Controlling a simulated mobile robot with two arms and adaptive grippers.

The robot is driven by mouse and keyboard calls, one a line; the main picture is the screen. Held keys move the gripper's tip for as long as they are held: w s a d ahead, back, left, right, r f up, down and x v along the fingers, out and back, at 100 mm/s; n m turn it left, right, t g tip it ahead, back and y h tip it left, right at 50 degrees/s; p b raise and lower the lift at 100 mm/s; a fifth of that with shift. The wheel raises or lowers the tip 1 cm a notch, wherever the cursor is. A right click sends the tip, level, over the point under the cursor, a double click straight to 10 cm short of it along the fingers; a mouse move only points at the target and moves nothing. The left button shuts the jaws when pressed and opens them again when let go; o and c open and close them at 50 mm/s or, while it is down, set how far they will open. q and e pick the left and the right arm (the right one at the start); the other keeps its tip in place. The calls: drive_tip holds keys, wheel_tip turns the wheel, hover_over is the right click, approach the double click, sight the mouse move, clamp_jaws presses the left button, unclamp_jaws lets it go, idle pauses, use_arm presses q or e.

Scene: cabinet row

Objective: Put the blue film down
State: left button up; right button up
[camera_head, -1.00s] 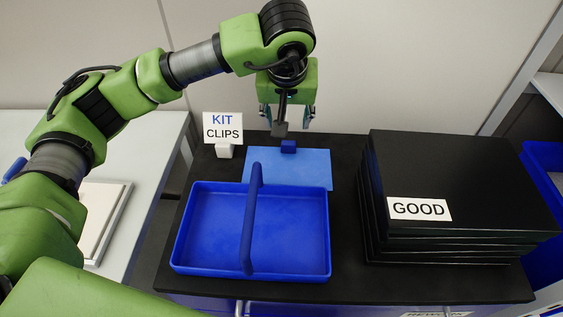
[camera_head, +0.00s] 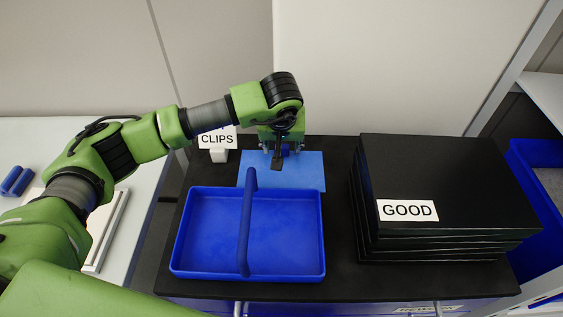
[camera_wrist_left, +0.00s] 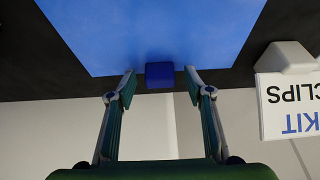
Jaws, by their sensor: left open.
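The blue film (camera_head: 305,172) is a light blue sheet lying flat on the black worktop, behind the blue carrier. It also fills the upper part of the left wrist view (camera_wrist_left: 150,30). A small dark blue block (camera_wrist_left: 160,75) sits at its far edge. My left gripper (camera_head: 281,149) is open and low over that far edge. In the left wrist view its two fingertips (camera_wrist_left: 160,82) stand on either side of the block, with a gap on each side. In the head view my wrist partly hides the block. My right gripper is not in view.
The blue carrier (camera_head: 178,245) with a handle stands in front of the film. A KIT CLIPS sign (camera_head: 217,140) stands close by on the left. A black stack labelled GOOD (camera_head: 450,170) is at the right. A narrow strip of worktop is free between film and stack.

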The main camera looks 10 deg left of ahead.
use_arm(q)
drive_tip(key=c, duration=0.9)
drive_tip(key=shift+r, duration=0.1)
